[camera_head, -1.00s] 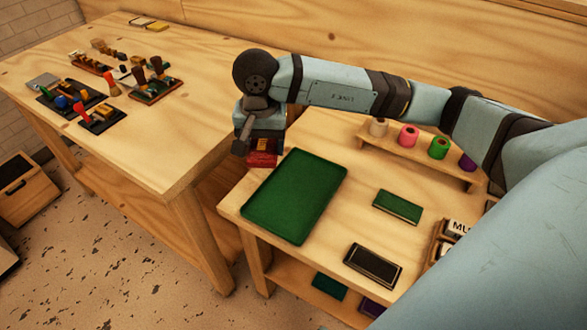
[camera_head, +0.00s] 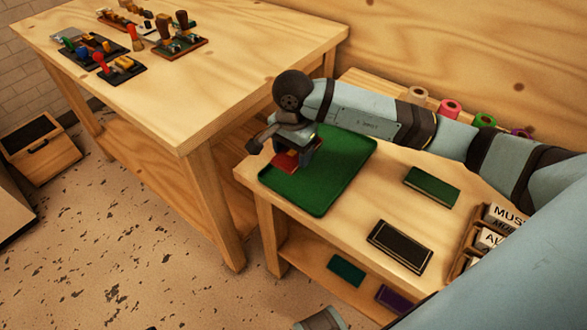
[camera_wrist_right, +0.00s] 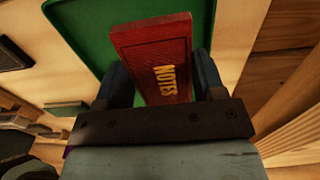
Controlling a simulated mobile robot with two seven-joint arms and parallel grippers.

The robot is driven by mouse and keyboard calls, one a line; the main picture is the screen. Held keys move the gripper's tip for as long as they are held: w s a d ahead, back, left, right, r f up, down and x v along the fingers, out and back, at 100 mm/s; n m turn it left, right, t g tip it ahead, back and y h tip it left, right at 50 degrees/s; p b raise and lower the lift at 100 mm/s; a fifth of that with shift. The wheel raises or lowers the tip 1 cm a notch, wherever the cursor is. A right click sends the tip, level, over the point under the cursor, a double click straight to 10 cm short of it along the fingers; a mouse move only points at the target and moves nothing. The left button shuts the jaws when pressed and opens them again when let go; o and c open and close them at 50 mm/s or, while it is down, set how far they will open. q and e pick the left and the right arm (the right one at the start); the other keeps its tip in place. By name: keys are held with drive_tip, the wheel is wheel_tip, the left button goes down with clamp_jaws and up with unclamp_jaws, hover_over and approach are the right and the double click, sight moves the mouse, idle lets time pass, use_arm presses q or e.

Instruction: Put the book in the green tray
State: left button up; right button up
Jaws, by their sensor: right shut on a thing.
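The red book (camera_wrist_right: 155,60) with yellow "NOTES" lettering is held between the fingers of my right gripper (camera_wrist_right: 165,90) in the right wrist view. In the head view, my right gripper (camera_head: 292,155) is over the left part of the green tray (camera_head: 325,185), and the red book (camera_head: 286,162) shows just below it, partly hidden. The tray also shows behind the book in the right wrist view (camera_wrist_right: 90,25). Whether the book touches the tray I cannot tell.
On the same table lie a green book (camera_head: 432,187) and a black book (camera_head: 400,247), with a wooden holder of lettered cards (camera_head: 490,235) at the right. Coloured rolls (camera_head: 450,109) stand behind my right arm.

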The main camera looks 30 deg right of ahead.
wheel_tip(320, 180, down, 6)
drive_tip(key=shift+r+b, duration=0.1)
drive_tip(key=shift+b, duration=0.3)
drive_tip(key=shift+f, duration=0.2)
use_arm(q)
drive_tip(key=shift+d, duration=0.1)
use_arm(e)
drive_tip(key=shift+f, duration=0.2)
drive_tip(key=o, duration=1)
drive_tip(key=shift+r, duration=0.1)
drive_tip(key=shift+r, duration=0.15)
